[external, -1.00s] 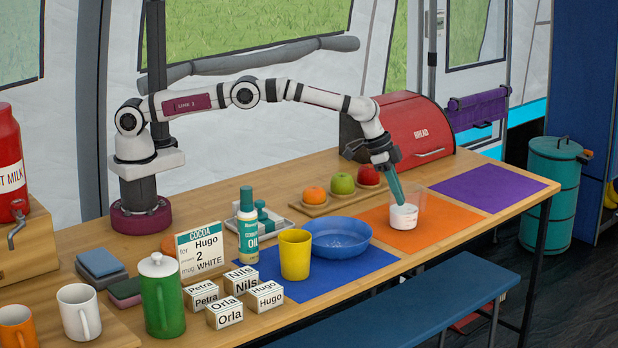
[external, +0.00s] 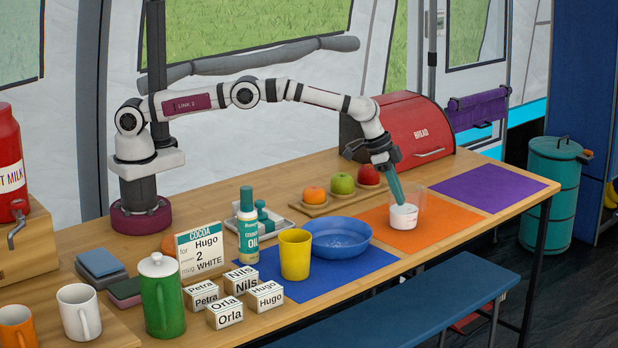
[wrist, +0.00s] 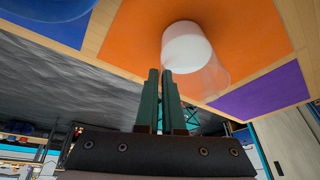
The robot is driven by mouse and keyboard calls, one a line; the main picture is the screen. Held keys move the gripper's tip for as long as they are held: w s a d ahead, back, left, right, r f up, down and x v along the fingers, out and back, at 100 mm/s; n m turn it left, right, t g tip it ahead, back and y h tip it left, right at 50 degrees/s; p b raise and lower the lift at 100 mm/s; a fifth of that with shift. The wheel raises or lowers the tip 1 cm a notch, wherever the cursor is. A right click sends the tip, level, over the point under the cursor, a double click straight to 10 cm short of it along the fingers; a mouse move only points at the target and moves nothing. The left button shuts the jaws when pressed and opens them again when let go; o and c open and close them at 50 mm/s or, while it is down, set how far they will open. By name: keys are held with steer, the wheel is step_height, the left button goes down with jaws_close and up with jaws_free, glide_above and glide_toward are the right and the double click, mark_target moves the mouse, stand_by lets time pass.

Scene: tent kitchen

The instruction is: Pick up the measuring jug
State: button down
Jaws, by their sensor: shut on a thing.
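The measuring jug (external: 405,214) is a clear cup with white contents, on the orange mat (external: 447,220) toward the right of the table. It also shows in the wrist view (wrist: 187,48), where its clear wall is faint. My gripper (external: 399,200) has long teal fingers and comes down from above at a slant onto the jug's left side. In the wrist view my gripper's fingers (wrist: 163,72) are close together at the jug's edge, shut on the jug. The exact place of the grip is hard to see. The jug looks upright and on or very near the mat.
A blue bowl (external: 340,238) and a yellow cup (external: 295,255) stand to the left on a blue mat. A board with fruit (external: 343,184) and a red bread bin (external: 418,130) are behind. The purple mat (external: 487,187) on the right is clear.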

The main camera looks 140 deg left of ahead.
steer(key=shift+r, duration=0.2)
steer(key=shift+r, duration=0.65)
steer(key=w+d+r, duration=0.3)
steer(key=d+r, duration=0.6)
steer(key=d, duration=0.2)
steer(key=shift+r, duration=0.15)
steer(key=shift+d, duration=0.15)
stand_by(2.0)
stand_by(0.3)
